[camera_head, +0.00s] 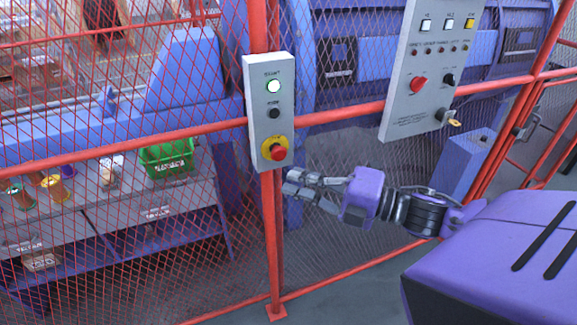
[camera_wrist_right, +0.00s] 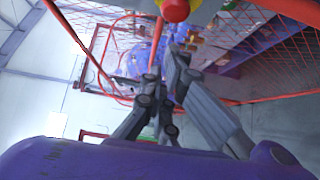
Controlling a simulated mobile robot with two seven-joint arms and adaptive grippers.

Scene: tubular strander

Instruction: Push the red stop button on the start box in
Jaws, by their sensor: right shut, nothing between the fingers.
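The start box (camera_head: 262,105) is a narrow light grey box fixed to a red fence post. It bears a lit green-white button at the top, a small dark button in the middle, and the red stop button (camera_head: 278,152) on a yellow surround near its bottom. My right gripper (camera_head: 287,183) is shut and empty, just below and to the right of the stop button in the head view. In the right wrist view the red button (camera_wrist_right: 175,9) shows at the top edge, beyond the fingertips (camera_wrist_right: 165,60). I cannot tell whether they touch the box. My left gripper is out of view.
A larger grey control panel (camera_head: 425,70) with its own red button hangs at the right. Red mesh fencing (camera_head: 120,140) spans the scene. Behind it stand a green crate (camera_head: 166,158) and spools on a bench. Grey floor (camera_head: 350,290) is free at lower right.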

